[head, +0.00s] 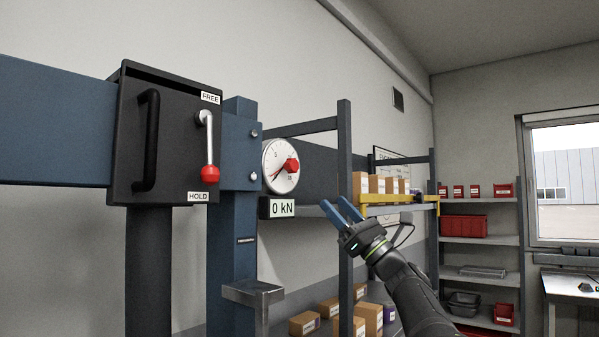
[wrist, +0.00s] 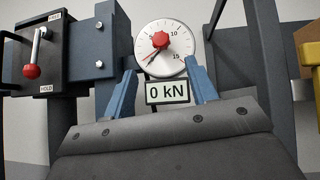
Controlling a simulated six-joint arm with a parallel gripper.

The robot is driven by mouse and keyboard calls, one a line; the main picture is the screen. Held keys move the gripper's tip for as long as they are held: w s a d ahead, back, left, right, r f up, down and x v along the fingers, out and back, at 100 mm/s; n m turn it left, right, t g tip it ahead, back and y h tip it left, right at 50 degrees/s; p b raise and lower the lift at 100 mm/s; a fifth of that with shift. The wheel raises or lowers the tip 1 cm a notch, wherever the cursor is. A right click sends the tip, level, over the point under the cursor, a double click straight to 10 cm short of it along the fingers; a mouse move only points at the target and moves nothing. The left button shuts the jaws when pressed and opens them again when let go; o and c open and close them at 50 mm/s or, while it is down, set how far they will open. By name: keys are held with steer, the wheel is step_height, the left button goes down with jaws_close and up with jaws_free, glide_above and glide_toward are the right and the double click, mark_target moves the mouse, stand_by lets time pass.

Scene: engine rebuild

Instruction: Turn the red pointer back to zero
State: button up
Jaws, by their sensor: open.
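The round white gauge (head: 272,160) is on the blue press frame, with a red knob (head: 291,165) at its centre. In the wrist view the gauge (wrist: 180,66) shows marks 10 and 15 on its right side, and the red knob (wrist: 160,40) shows too. A thin reddish pointer (wrist: 150,57) slants to the lower left of the dial. The display (head: 282,209) below reads 0 kN. My gripper (head: 334,204) is open and empty, to the lower right of the gauge and apart from it. In the wrist view its blue fingers stand either side of the display.
A black lever box (head: 175,135) sits left of the gauge, its red-tipped lever (head: 209,172) down at HOLD. A steel ledge (head: 252,292) juts out below. Shelves with boxes (head: 361,184) and a yellow beam (head: 385,198) stand behind my arm. The space before the gauge is clear.

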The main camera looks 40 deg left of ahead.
mark_target(295, 169)
steer(key=a+r+m+t, duration=0.2)
steer(key=a+r, duration=0.1)
steer(key=a, duration=0.1)
steer(key=s+a+r+m+t, duration=0.1)
steer(key=a+r+m+t, duration=0.1)
steer(key=a+r, duration=0.2)
steer(key=a+r+m+t, duration=0.2)
steer(key=a+r, duration=0.1)
steer(key=a, duration=0.1)
steer(key=shift+s+r, duration=0.15)
steer(key=shift+s, duration=0.05)
stand_by(0.3)
